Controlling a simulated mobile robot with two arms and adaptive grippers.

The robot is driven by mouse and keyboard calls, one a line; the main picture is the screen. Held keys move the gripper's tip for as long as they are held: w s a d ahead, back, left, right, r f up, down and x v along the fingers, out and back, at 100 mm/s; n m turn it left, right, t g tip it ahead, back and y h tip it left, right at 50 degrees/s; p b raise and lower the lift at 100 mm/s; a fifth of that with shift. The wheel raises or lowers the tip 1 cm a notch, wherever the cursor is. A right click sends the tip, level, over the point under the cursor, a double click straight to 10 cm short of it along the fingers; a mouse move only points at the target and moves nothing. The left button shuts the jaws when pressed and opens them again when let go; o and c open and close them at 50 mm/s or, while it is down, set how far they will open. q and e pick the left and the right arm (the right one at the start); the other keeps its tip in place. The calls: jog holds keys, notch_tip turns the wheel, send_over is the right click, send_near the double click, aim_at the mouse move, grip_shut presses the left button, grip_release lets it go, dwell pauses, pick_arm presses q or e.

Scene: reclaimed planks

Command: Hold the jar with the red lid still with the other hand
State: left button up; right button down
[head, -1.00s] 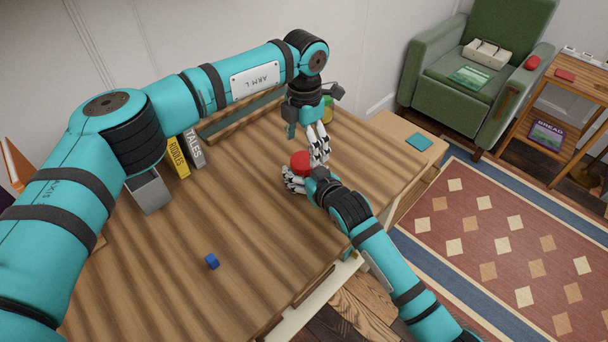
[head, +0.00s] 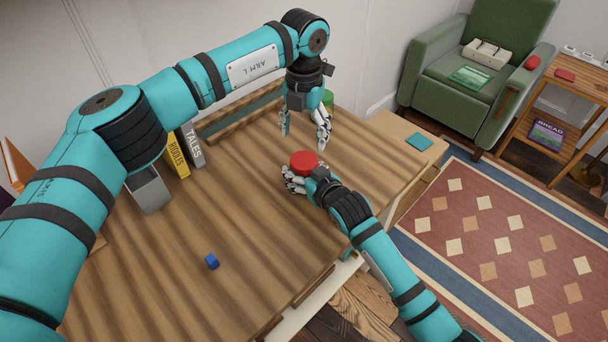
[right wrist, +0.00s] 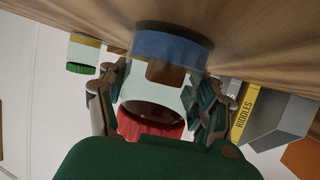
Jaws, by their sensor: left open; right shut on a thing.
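The jar with the red lid stands on the wooden table; its red lid (head: 303,162) shows in the head view, its body mostly hidden by my right gripper (head: 298,184). In the right wrist view the jar's pale body (right wrist: 152,92) appears upside down, with a blue part (right wrist: 172,48) at the table end and the red lid (right wrist: 150,128) below. My right gripper's fingers (right wrist: 158,100) sit on both sides of the body, shut on the jar. My left gripper (head: 304,139) is open and empty, pointing down just behind and above the lid, apart from it.
A green-lidded jar (right wrist: 81,68) stands behind, partly hidden by my left gripper in the head view. Books (head: 178,158) and a grey bookend (head: 150,190) stand at the left. The table's front middle is otherwise clear.

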aim_at(304, 160)
pick_arm(q)
jog(key=shift+f, duration=0.1)
jog(key=shift+f, duration=3.95)
jog(key=shift+c, duration=0.4)
jog(key=c, duration=1)
jog(key=shift+o, duration=0.2)
jog(key=m, duration=0.5)
jog(key=o, duration=1.4)
jog(key=shift+c, duration=0.2)
notch_tip(304, 160, up, 12)
